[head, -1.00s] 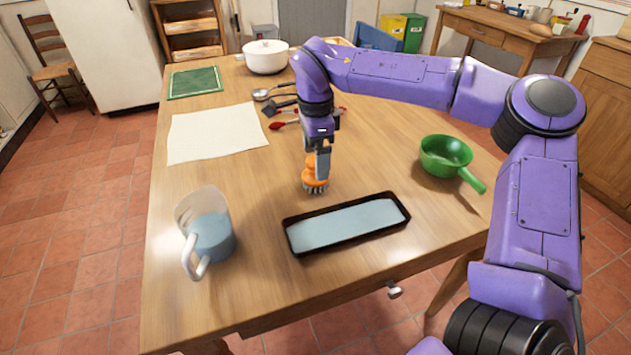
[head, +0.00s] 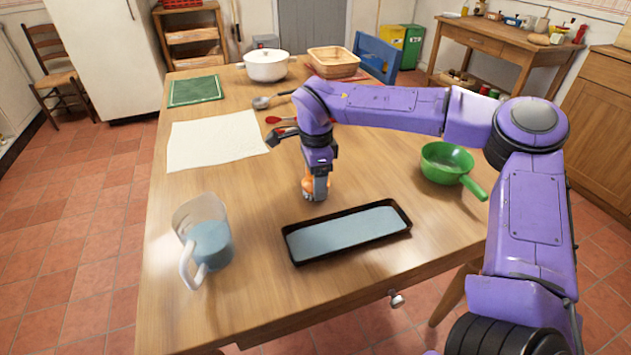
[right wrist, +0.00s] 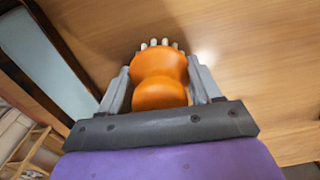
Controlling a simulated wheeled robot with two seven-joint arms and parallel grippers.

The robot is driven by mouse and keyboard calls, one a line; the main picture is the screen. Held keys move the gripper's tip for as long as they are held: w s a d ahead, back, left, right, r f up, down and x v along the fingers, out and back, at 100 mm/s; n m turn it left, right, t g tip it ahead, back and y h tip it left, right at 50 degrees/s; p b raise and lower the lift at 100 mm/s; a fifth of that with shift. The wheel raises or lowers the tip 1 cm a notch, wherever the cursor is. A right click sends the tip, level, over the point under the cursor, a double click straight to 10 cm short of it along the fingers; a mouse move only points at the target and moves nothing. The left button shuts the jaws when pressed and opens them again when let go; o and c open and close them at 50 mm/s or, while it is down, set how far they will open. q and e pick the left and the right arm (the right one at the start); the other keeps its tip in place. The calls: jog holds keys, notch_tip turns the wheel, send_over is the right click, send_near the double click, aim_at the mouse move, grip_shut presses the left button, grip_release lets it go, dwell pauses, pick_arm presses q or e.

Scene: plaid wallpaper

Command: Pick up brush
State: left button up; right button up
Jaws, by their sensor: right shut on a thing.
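The brush has an orange knobbed handle and pale bristles. In the head view the brush (head: 308,184) is at the middle of the table, mostly hidden behind my right gripper (head: 317,190). In the right wrist view the brush (right wrist: 159,78) sits between the two grey fingers of my right gripper (right wrist: 160,85), which is shut on it. The bristles point away from the palm, toward the wooden table top. I cannot tell whether the bristles touch the table. My left gripper is not in view.
A black tray with blue liquid (head: 288,243) lies just in front of the brush. A jug (head: 208,240) stands left, a green pan (head: 446,164) right. Behind are utensils (head: 283,120), a white cloth (head: 205,140), a white pot (head: 266,66) and a wooden basket (head: 333,63).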

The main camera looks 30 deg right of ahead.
notch_tip(320, 180, up, 3)
jog(key=shift+r+p, duration=0.15)
jog(key=shift+p, duration=0.2)
jog(key=s+a+r, duration=0.8)
jog(key=s+r, duration=0.1)
jog(key=s, duration=0.2)
jog(key=shift+a+r, duration=0.25)
jog(key=shift+r, duration=0.15)
